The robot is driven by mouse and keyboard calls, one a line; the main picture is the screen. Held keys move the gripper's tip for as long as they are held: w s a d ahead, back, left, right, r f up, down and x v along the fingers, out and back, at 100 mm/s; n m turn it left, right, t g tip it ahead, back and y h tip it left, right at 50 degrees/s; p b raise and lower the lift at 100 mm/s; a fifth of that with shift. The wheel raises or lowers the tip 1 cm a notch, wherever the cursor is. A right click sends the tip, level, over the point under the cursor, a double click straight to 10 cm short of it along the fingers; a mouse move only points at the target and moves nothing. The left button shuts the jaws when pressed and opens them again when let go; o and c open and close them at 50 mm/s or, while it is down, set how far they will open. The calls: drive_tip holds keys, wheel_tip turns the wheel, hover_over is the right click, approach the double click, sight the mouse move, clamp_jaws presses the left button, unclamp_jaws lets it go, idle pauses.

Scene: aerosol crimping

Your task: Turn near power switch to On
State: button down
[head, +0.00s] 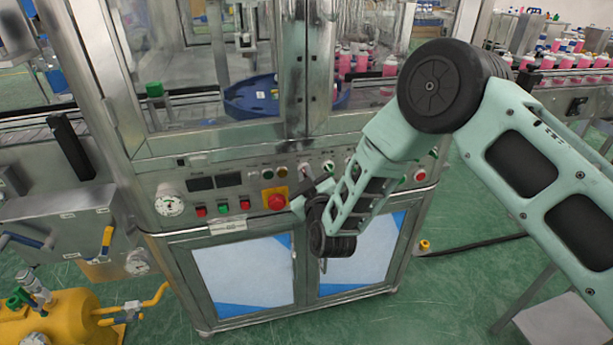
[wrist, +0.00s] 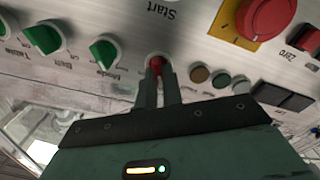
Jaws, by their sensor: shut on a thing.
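A red switch with a pale round collar (wrist: 157,63) sits on the metal control panel in the wrist view, below the upside-down word "Start". The two dark fingers of my gripper (wrist: 158,84) are closed around it, and they hide much of it. I cannot read any On or Off marking beside it, so its setting cannot be told. In the head view my wrist reaches the panel (head: 233,206) just right of the red emergency button (head: 277,202); my fingers are hard to make out there.
In the wrist view, green knobs (wrist: 104,51) stand left of my gripper. Small round buttons (wrist: 200,75) and the emergency button (wrist: 263,18) stand to the right. In the head view, glass doors (head: 215,65) rise above the panel, and a yellow tank (head: 70,318) stands lower left.

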drive_tip(key=shift+f+m+b, duration=0.15)
drive_tip(key=shift+m+b, duration=0.85)
drive_tip(key=shift+d+m+b, duration=0.2)
drive_tip(key=shift+m+b, duration=1.9)
drive_tip(key=shift+m, duration=0.35)
drive_tip(key=shift+d+m+b, duration=0.15)
drive_tip(key=shift+m+b, duration=1.9)
drive_tip(key=shift+m, duration=0.4)
drive_tip(key=c, duration=1.5)
unclamp_jaws()
drive_tip(key=shift+c, duration=0.2)
